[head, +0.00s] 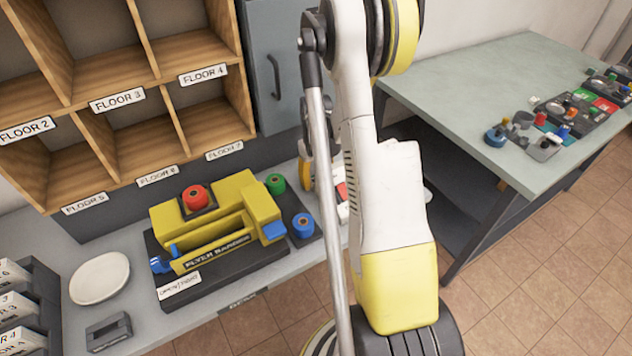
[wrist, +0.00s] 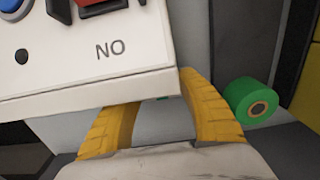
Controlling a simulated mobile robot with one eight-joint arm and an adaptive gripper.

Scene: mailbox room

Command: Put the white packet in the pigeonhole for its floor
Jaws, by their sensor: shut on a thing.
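In the wrist view, my gripper (wrist: 160,108) has its two yellow fingers against a white boxy thing (wrist: 110,75) marked "NO", with a blue round part and a red part. The wooden pigeonholes (head: 128,108) stand at upper left, labelled FLOOR 2 to FLOOR 7, and the visible compartments look empty.
A yellow machine (head: 225,222) on a black base stands below the pigeonholes, beside green (head: 276,184) and blue (head: 303,225) rolls. A white oval dish (head: 99,278) and a labelled rack (head: 18,305) are at left. A green-topped table (head: 480,90) holds several small items at right.

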